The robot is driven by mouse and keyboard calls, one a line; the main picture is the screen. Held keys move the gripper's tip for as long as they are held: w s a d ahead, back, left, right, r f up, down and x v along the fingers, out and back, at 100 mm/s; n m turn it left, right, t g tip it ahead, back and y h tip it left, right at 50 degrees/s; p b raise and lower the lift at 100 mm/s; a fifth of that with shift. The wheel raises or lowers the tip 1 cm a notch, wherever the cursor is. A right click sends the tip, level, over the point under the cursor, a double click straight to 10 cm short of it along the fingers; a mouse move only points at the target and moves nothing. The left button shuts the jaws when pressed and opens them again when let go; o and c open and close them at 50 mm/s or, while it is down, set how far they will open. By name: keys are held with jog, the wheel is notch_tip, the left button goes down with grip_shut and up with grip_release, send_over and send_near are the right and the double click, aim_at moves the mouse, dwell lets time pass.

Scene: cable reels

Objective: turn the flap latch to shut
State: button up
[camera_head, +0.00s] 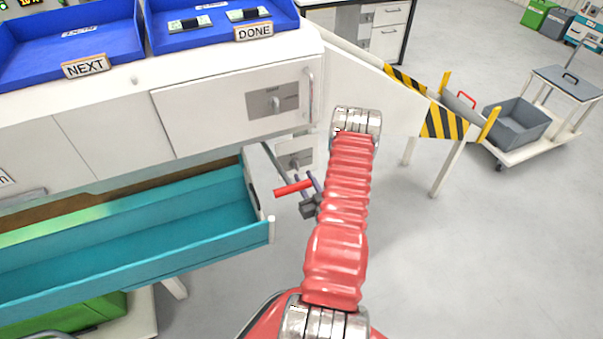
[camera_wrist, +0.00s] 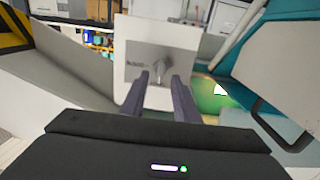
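A white flap door (camera_head: 215,110) on the bench front carries a grey latch plate with a latch (camera_head: 276,103). A second, smaller white panel with a grey latch (camera_head: 296,161) shows below it, partly hidden by my arm. In the wrist view, a white panel (camera_wrist: 133,38) with a grey latch (camera_wrist: 158,66) is straight ahead; I cannot tell for sure which one it is. My gripper (camera_head: 314,183) is open and empty. Its two dark fingers (camera_wrist: 160,85) point at that latch with a gap between them and appear short of it. The latch's exact angle is unclear.
An open teal drawer (camera_head: 258,235) juts out left of my gripper; its end and a dark handle (camera_wrist: 262,125) are close at right in the wrist view. A striped chute (camera_head: 400,100) slopes away at right. Blue trays (camera_head: 75,45) stand on the bench.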

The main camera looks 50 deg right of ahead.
jog(key=v, duration=0.8)
jog(key=shift+s+a, duration=0.2)
jog(key=shift+s, duration=0.05)
